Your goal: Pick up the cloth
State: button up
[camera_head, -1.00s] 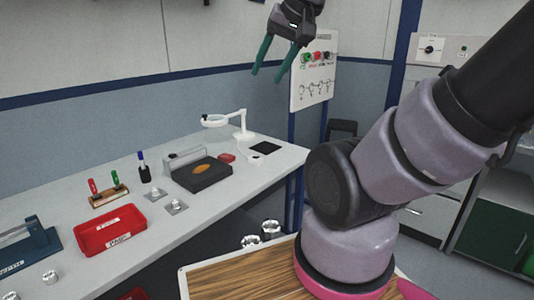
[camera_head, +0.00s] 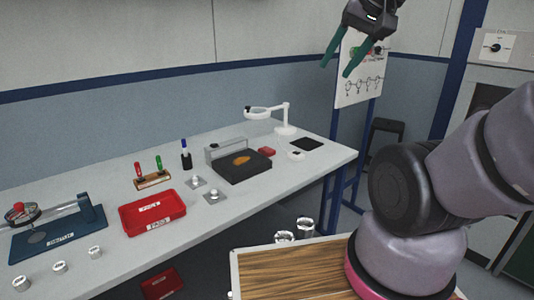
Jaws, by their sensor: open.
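I cannot make out a cloth for certain. A small red item (camera_head: 267,151), possibly a folded cloth, lies on the grey workbench (camera_head: 205,232) behind the dark block. A flat black square (camera_head: 306,144) lies at the bench's right end; I cannot tell its material. My gripper (camera_head: 337,69) is high at the top right, well above the bench. Its two green fingers are apart and point down, with nothing between them.
A dark block with an orange patch (camera_head: 243,165), a white magnifier lamp (camera_head: 283,115), a red tray (camera_head: 153,212), a screwdriver rack (camera_head: 153,180) and a blue fixture (camera_head: 60,235) stand on the bench. Metal cylinders (camera_head: 305,228) stand by the wooden top (camera_head: 290,270). The bench's front strip is mostly clear.

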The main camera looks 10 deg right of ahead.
aim_at(268, 152)
jog(key=l+u, duration=0.1)
jog(key=u, duration=0.5)
jog(key=i+l+u, duration=0.1)
jog(key=l+u, duration=0.7)
jog(key=l, duration=0.25)
jog(key=l+u, duration=0.15)
jog(key=l, duration=1.25)
jog(key=k, duration=0.05)
